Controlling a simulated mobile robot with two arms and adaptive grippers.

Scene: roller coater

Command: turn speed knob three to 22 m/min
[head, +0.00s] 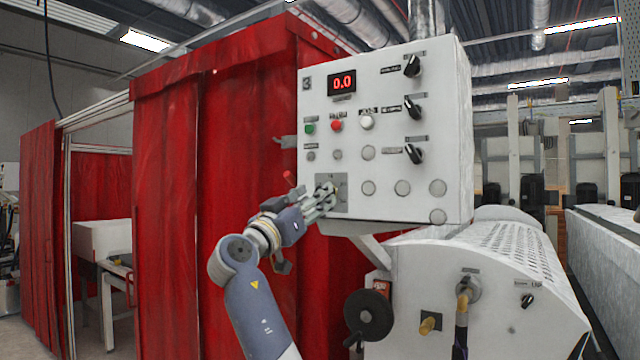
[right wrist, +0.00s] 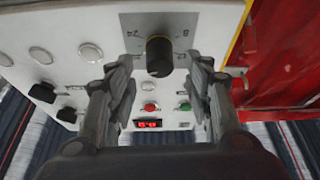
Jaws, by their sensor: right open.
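The white control box (head: 385,150) carries a "3" label and a red display (head: 342,82) reading 0.0. The black speed knob (right wrist: 159,56) sits on a grey dial plate (right wrist: 200,24) at the box's lower left corner; in the head view the gripper mostly hides it. The right wrist view shows the panel upside down, with dial figures that look like 24 and 8. Where the knob points is too small to tell. My right gripper (head: 326,196) is open, its fingers (right wrist: 162,70) on either side of the knob with visible gaps. My left gripper is out of view.
Black selector switches (head: 412,66) run down the box's right side. Green (head: 310,128) and red (head: 336,126) buttons sit above the dial. A red curtain (head: 225,170) hangs close behind my arm. A handwheel (head: 369,315) and the white coater body (head: 480,270) stand below.

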